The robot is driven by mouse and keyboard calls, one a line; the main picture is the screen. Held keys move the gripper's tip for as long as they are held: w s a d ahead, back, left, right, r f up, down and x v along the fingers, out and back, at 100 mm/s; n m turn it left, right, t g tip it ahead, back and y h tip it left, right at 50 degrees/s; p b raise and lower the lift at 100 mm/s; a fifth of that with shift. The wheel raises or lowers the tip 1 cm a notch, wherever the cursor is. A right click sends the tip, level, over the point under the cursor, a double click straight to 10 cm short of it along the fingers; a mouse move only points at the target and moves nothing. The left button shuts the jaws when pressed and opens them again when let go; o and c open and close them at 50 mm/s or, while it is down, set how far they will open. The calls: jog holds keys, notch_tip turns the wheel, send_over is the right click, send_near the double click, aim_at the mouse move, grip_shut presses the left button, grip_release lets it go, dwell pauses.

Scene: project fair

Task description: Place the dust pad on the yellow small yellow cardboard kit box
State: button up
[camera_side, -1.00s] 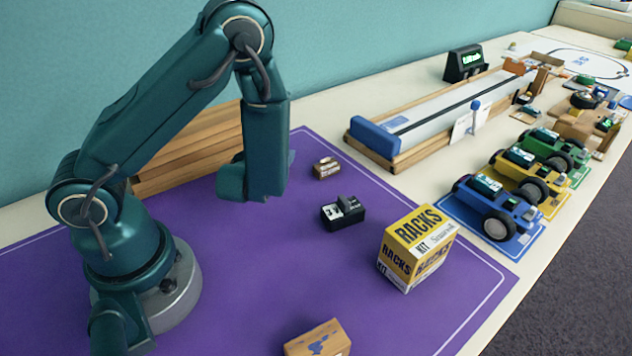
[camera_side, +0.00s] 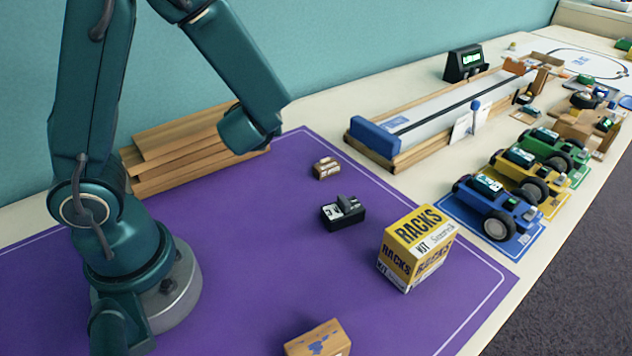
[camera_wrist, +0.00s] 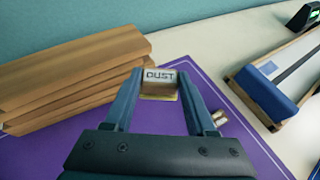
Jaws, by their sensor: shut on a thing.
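My gripper (camera_wrist: 158,95) is shut on the dust pad (camera_wrist: 158,75), a small pale block marked "DUST" between the fingertips in the wrist view. The pad is held up above the far left part of the purple mat. In the side view the fingers and the pad are hidden behind my wrist. The yellow kit box (camera_side: 416,248), printed "RACKS KIT", stands upright on the mat, to the right of and nearer the camera than my gripper. Its top looks bare.
A small black box (camera_side: 343,213) and a small brown block (camera_side: 326,168) lie on the mat (camera_side: 245,290). A cardboard box (camera_side: 318,340) is at the front. Stacked planks (camera_side: 185,150) lie behind my arm. A track (camera_side: 440,115) and toy cars (camera_side: 497,205) stand right.

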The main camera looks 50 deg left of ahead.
jog(key=s+d+f+n+g+h, duration=0.1)
jog(key=s+f+n+g, duration=0.1)
jog(key=s+n+g, duration=1.05)
jog(key=d+f+n+g+h, duration=0.1)
jog(key=d+n+g+h, duration=0.6)
jog(key=d+n+h, duration=0.7)
jog(key=w+d+r+n+t+h, duration=0.7)
jog(key=w+d+n, duration=0.1)
jog(key=w+n, duration=0.25)
jog(key=w+r+n+t+h, duration=0.1)
jog(key=w+r+n+t, duration=0.2)
jog(key=w+r, duration=0.2)
jog(key=n+t, duration=0.2)
send_over(415, 221)
jog(key=shift+h, duration=0.3)
notch_tip(415, 221, down, 6)
jog(key=shift+a+f, duration=0.1)
jog(key=shift+t, duration=0.25)
jog(key=shift+f, duration=2)
jog(key=shift+f, duration=0.15)
